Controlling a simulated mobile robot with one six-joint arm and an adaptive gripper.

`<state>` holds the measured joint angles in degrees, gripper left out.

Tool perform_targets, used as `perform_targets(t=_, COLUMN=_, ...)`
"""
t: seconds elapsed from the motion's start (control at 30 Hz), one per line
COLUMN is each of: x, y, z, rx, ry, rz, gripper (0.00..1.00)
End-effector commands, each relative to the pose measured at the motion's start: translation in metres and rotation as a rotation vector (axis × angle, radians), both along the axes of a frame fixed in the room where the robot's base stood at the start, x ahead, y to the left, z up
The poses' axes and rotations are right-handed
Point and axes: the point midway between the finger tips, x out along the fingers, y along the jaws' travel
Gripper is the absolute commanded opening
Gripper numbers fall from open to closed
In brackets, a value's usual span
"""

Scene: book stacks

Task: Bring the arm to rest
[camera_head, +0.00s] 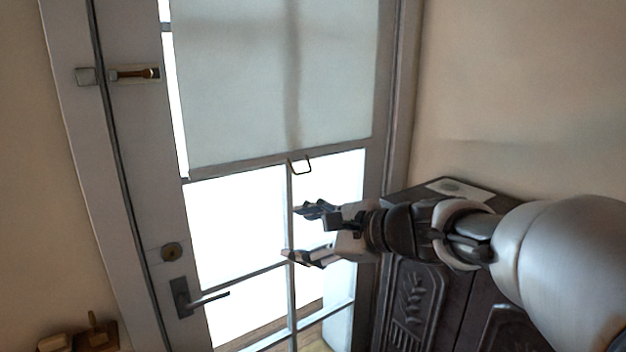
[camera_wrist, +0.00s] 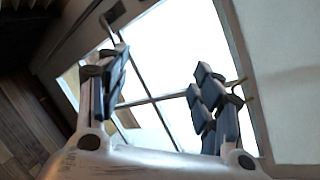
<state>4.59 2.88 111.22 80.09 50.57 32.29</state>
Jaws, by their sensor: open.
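My gripper (camera_head: 300,234) is open and empty, held in the air in front of the glazed door. It points left in the head view, toward the bright lower panes. In the wrist view my gripper (camera_wrist: 160,88) shows two spread fingers with nothing between them, and the bright panes lie behind them. My arm reaches in from the right side of the head view.
The grey door (camera_head: 134,200) has a lever handle (camera_head: 204,298), a lock, a latch (camera_head: 134,74) and a pale blind (camera_head: 275,80) with a small pull ring. A dark carved cabinet (camera_head: 420,290) stands right, below my arm. Small wooden items (camera_head: 92,336) sit at lower left.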

Motion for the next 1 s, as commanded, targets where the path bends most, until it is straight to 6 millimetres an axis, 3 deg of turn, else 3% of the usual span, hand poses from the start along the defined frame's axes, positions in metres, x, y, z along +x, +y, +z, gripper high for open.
perform_targets(t=0.03, x=-0.036, y=0.002, z=-0.007, rx=-0.134, ry=-0.047, rz=0.077, gripper=0.6)
perform_targets(t=0.2, x=-0.144, y=-0.019, z=-0.052, rx=-0.612, ry=-0.19, rz=0.371, gripper=0.6)
perform_targets(t=0.3, x=-0.2, y=-0.047, z=-0.081, rx=-0.886, ry=-0.26, rz=0.55, gripper=0.6)
perform_targets(t=0.43, x=-0.255, y=-0.091, z=-0.112, rx=-1.195, ry=-0.325, rz=0.764, gripper=0.6)
perform_targets(t=0.53, x=-0.281, y=-0.12, z=-0.127, rx=-1.368, ry=-0.348, rz=0.89, gripper=0.6)
perform_targets(t=0.7, x=-0.3, y=-0.146, z=-0.138, rx=-1.516, ry=-0.359, rz=1.001, gripper=0.6)
perform_targets(t=1.0, x=-0.302, y=-0.15, z=-0.139, rx=-1.533, ry=-0.358, rz=1.016, gripper=0.6)
